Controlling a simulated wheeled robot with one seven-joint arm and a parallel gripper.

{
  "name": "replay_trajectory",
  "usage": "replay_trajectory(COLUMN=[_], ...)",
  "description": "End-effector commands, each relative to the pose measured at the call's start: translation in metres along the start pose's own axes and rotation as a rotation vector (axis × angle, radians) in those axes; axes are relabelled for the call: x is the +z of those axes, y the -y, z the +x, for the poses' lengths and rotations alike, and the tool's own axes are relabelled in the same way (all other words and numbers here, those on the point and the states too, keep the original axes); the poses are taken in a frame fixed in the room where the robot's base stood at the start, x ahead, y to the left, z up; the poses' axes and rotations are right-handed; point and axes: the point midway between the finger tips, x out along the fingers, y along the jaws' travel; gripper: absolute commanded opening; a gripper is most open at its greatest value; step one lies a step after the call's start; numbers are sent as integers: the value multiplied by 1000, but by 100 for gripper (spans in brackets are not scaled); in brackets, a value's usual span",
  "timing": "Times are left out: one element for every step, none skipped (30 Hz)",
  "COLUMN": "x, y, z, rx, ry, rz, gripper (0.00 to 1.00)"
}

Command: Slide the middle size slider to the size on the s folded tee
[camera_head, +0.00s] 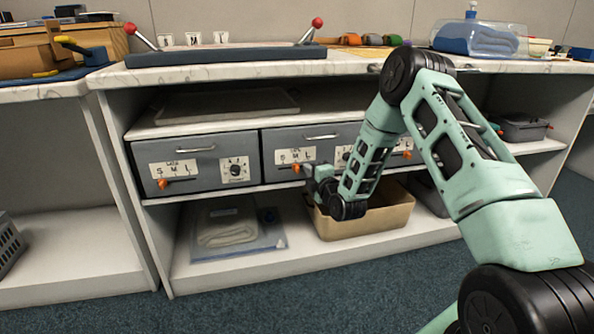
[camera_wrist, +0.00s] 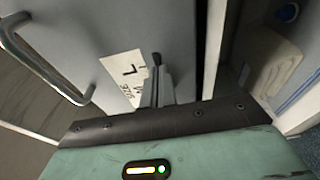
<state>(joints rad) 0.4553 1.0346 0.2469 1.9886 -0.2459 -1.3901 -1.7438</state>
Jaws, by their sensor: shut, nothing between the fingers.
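The middle drawer (camera_head: 331,136) has a white S M L size label (camera_head: 288,156). Its orange slider knob (camera_head: 297,168) appears below about the M, just left of my gripper (camera_head: 308,172). I cannot tell whether they touch. In the wrist view my gripper (camera_wrist: 157,66) is shut and empty, its fingers over part of the size label (camera_wrist: 125,72); the knob is not visible there. A folded white tee (camera_head: 227,232) lies in a clear bag on the lower shelf, and folded cloth also shows in the wrist view (camera_wrist: 277,72). Its size mark is not readable.
The left drawer (camera_head: 220,160) has its orange knob (camera_head: 163,183) below S. My arm partly hides the right drawer, whose orange knob (camera_head: 407,154) shows. A tan bin (camera_head: 385,222) stands under my wrist. The middle drawer's handle (camera_wrist: 45,62) is near my gripper.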

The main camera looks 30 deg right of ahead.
Motion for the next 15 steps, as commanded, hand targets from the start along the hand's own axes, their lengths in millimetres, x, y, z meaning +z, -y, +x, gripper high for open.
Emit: replay_trajectory(x=[1,0,0,-1,-2,-4,-5,-6,-8,-10,-11,-14,-15,-17,-18], y=[-3,-3,-3,-3,-3,-3,-3,-3,-3,-3,-3,-3,-3,-3,-3], z=[2,2,2,3,3,3,4,4,4,4,5,5,6,6,6], rx=[7,7,7,7,7,7,7,8,8,8,8,8,9,9,9], ry=[2,2,2,2,2,1,1,0,-2,-3,-4,-5,-6,-7,-8], rz=[-2,-2,-1,-1,-1,-1,-1,-1,-1,-1,-1,0,0,0,1], gripper=[0,0,0,0,0,0,0,0,0,0,0,0,0,0,0])
